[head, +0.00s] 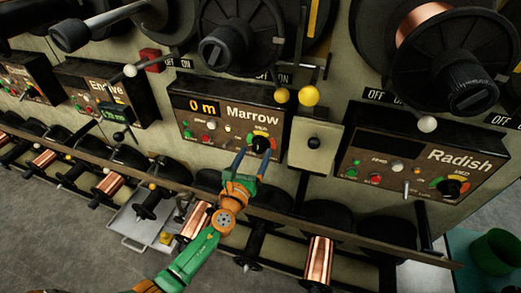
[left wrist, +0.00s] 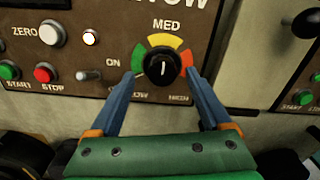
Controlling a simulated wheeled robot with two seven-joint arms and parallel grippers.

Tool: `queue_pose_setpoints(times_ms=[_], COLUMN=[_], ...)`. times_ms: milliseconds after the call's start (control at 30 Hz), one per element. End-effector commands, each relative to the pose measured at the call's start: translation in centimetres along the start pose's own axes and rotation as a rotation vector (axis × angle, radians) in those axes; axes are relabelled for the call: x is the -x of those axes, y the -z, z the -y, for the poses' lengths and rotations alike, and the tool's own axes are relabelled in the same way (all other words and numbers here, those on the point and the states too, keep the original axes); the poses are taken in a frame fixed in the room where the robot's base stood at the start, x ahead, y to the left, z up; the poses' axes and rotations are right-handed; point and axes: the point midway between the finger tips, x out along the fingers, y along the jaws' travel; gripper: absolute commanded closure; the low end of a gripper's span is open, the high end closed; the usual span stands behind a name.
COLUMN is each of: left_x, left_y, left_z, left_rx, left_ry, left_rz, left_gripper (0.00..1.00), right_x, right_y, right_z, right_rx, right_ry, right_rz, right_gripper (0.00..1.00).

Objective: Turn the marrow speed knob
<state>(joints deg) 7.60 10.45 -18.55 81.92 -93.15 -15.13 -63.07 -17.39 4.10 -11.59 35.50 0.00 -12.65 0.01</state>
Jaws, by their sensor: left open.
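The Marrow panel (head: 222,112) is brown, with a "0 m" display, and faces me in the middle of the head view. Its speed knob (left wrist: 164,66) is black with a white pointer line that stands nearly upright, toward the yellow MED band. A green band lies left of it and a red band right. The knob also shows at the panel's right end in the head view (head: 260,143). My left gripper (left wrist: 160,75) is open, one blue finger on each side of the knob, with gaps visible. Fingertip depth is hard to tell. My right gripper is not in view.
On the Marrow panel, green START (left wrist: 9,70), red STOP (left wrist: 46,72) and a small toggle switch (left wrist: 112,75) sit left of the knob. A pale box with a black knob (head: 314,143) stands right of it. A rail (head: 160,180) with copper spools runs below.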

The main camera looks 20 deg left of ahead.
Motion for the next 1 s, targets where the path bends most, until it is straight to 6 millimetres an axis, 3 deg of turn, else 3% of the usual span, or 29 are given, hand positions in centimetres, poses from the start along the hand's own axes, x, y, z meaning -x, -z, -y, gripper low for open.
queue_pose_setpoints(times_ms=[133,367,700,1000], left_x=[-1.7,-2.0,-1.9,-1.9], left_y=[0.1,0.1,0.1,0.2], left_z=[0.0,0.0,-0.1,0.0], left_rx=[0.002,0.003,0.004,0.052], left_ry=[-0.001,-0.001,-0.001,-0.001], left_rz=[0.000,-0.002,-0.002,-0.002], left_gripper=[0.19,0.19,1.00,1.00], right_x=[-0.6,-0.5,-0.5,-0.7], right_y=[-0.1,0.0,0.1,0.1], right_z=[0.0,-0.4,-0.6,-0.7], right_rx=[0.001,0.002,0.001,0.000], right_ry=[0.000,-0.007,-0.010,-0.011], right_rz=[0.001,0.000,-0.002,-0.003], right_gripper=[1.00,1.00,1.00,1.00])
